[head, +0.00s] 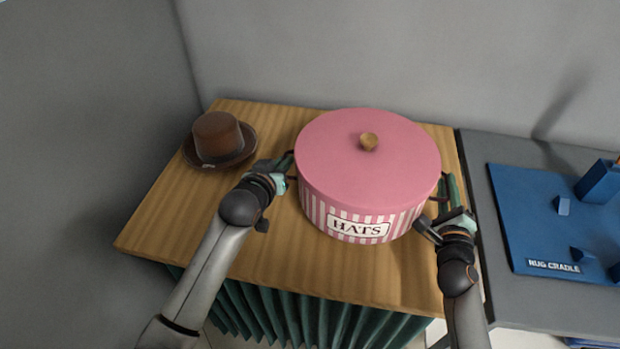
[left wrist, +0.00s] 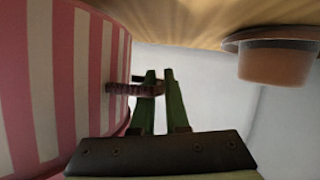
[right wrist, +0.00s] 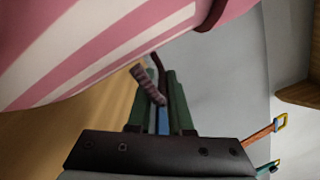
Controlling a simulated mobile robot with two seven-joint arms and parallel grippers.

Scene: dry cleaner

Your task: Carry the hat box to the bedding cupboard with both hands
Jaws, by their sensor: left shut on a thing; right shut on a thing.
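The hat box (head: 365,175) is round, with a plain pink lid, a wooden knob and pink-and-white striped sides marked HATS. It is upright at the wooden table; I cannot tell whether it touches the top. My left gripper (head: 286,165) is shut on the handle at its left side; in the left wrist view the fingers (left wrist: 160,85) close around a dark handle (left wrist: 120,88). My right gripper (head: 446,188) is shut on the right handle; in the right wrist view that handle (right wrist: 148,86) sits between the fingers (right wrist: 163,95). The bedding cupboard is not recognisable in any view.
A brown hat (head: 218,138) lies on the wooden table (head: 165,215), left of the box. A green pleated curtain (head: 300,315) hangs under the table's front edge. Grey walls stand behind and left.

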